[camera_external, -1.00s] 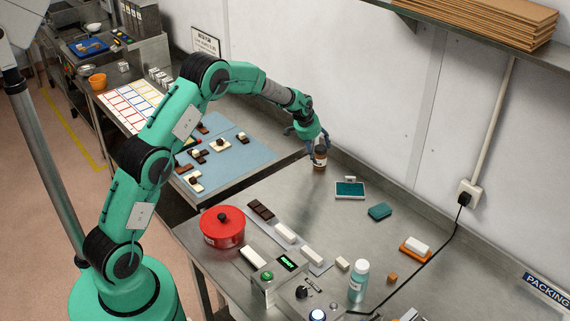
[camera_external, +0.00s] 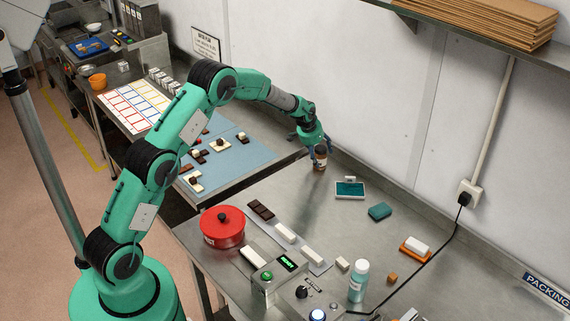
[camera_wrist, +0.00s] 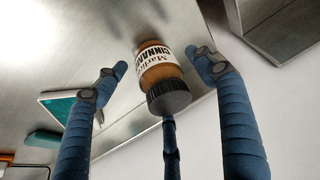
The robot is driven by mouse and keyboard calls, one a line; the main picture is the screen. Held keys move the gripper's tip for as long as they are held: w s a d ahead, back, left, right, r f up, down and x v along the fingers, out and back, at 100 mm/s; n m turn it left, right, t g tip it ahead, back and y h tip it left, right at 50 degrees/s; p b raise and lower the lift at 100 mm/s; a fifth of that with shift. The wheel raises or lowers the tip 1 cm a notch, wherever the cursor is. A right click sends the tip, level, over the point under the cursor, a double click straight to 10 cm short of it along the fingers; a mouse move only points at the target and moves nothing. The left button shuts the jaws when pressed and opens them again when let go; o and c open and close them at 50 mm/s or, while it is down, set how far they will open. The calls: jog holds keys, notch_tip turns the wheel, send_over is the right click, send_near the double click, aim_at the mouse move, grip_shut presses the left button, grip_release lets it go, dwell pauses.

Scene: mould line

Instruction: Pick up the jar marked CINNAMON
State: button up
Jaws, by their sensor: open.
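The jar marked CINNAMON (camera_wrist: 157,66) has a dark ribbed lid, brown contents and a white label. It stands on the steel bench near the wall, where the jar also shows in the external view (camera_external: 320,160). My gripper (camera_wrist: 162,75) has blue-grey fingers spread around the jar. In the wrist view one finger is on each side with a gap to the jar, and a third finger's tip is close to the lid; I cannot tell whether it touches. In the external view my gripper (camera_external: 313,150) is over the jar, partly hiding it.
A teal-and-white tray (camera_external: 350,189) and a teal sponge (camera_external: 380,211) lie right of the jar. A red pot (camera_external: 222,230), chocolate bars (camera_external: 261,210) and a control box (camera_external: 275,278) stand nearer the front. The wall is close behind the jar.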

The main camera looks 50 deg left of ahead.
jog(key=shift+x, duration=1.3)
jog(key=shift+c, duration=0.6)
jog(key=c, duration=1.2)
jog(key=shift+o, duration=0.2)
jog(key=shift+r, duration=0.15)
jog(key=shift+r, duration=1.6)
jog(key=shift+s+r, duration=0.15)
jog(key=shift+s, duration=0.1)
jog(key=s+d+r, duration=0.1)
jog(key=s+d, duration=0.1)
jog(key=s, duration=1.3)
jog(key=shift+s+d+p, duration=0.15)
jog(key=shift+d+p, duration=0.05)
jog(key=shift+p, duration=0.2)
jog(key=shift+r, duration=0.1)
jog(key=shift+c, duration=0.2)
